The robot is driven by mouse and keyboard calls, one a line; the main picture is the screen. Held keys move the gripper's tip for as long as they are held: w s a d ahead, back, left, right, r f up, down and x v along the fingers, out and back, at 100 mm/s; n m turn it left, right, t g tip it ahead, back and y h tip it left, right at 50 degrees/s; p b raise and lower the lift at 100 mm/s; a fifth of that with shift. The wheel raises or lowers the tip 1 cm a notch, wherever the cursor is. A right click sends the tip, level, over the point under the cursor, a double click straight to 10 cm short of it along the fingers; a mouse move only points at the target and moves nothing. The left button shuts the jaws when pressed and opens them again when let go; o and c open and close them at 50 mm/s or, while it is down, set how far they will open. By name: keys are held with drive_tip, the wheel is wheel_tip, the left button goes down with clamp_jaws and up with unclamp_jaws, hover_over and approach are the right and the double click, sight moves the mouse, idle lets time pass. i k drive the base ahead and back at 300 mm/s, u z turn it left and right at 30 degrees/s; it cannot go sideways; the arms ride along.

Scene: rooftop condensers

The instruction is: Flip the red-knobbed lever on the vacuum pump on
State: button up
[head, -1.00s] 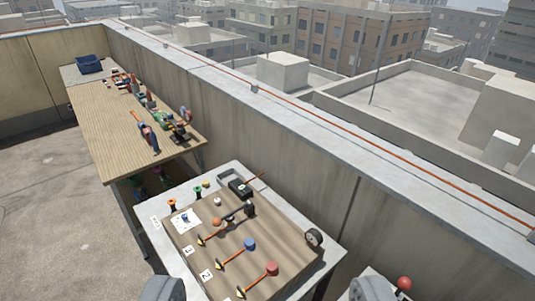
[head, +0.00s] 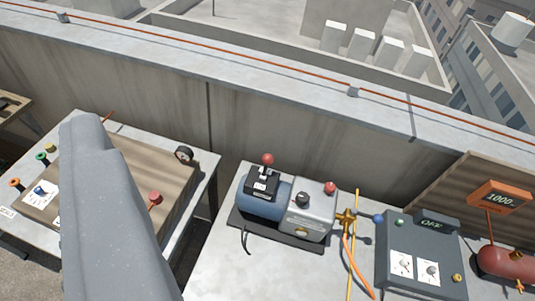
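The vacuum pump (head: 309,217) stands on a grey bench right of centre, with a blue motor end and a grey body on a dark base. A black switch box (head: 261,187) sits on its motor end. The lever's red ball knob (head: 267,159) stands up at the back of that box. Its exact tilt is hard to tell. A second red knob (head: 330,187) sits on the grey body. A large grey part of my arm fills the left side, apart from the pump in the picture. No gripper fingertips can be made out.
A brass fitting (head: 346,217) with an orange hose is right of the pump. A parapet wall (head: 190,97) runs behind. Bare benchtop lies in front.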

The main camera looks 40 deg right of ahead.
sight(268, 159)
drive_tip(key=z, duration=2.7)
drive_tip(key=k, duration=0.95)
drive_tip(key=u, duration=1.45)
drive_tip(key=i, duration=0.85)
